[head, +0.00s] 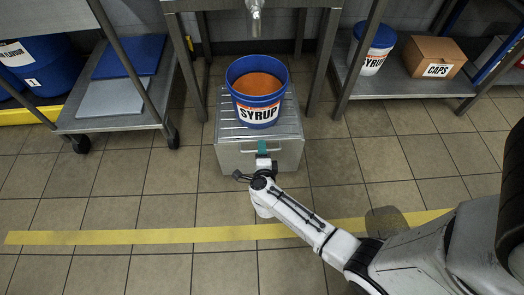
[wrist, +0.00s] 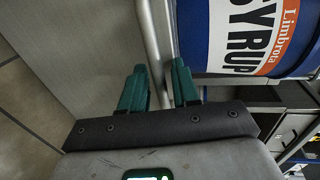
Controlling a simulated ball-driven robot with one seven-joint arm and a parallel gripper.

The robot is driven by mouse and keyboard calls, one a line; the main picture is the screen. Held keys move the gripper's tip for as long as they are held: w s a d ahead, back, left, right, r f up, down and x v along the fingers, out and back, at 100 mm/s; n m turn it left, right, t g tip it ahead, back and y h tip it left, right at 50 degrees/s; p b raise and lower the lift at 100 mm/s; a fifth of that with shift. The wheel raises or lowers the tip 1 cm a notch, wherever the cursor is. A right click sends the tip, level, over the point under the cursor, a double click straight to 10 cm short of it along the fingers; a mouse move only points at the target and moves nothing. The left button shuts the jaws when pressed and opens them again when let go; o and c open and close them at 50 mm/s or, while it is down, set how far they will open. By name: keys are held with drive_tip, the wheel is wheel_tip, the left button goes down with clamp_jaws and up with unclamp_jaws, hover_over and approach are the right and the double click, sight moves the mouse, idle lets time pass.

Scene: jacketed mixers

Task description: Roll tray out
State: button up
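The tray (head: 228,158) is a low grey metal box with a slatted top, standing on the floor under a spout. A bar handle (head: 246,152) runs across its front face. A blue bucket labelled SYRUP (head: 258,98), with orange-brown contents, stands upright on the tray; its side also shows in the wrist view (wrist: 215,35). My gripper (head: 263,148) is at the handle. The exact finger contact is partly hidden.
A metal frame's legs (head: 322,70) stand beside the tray. A wheeled shelf (head: 110,120) with flat blue and grey items is at left. A right shelf (head: 400,88) holds a syrup pail (head: 372,52) and CAPS box (head: 435,57). A yellow line (head: 130,237) crosses the clear floor in front.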

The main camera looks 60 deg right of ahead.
drive_tip(key=shift+c, duration=0.2)
clamp_jaws()
idle(0.4)
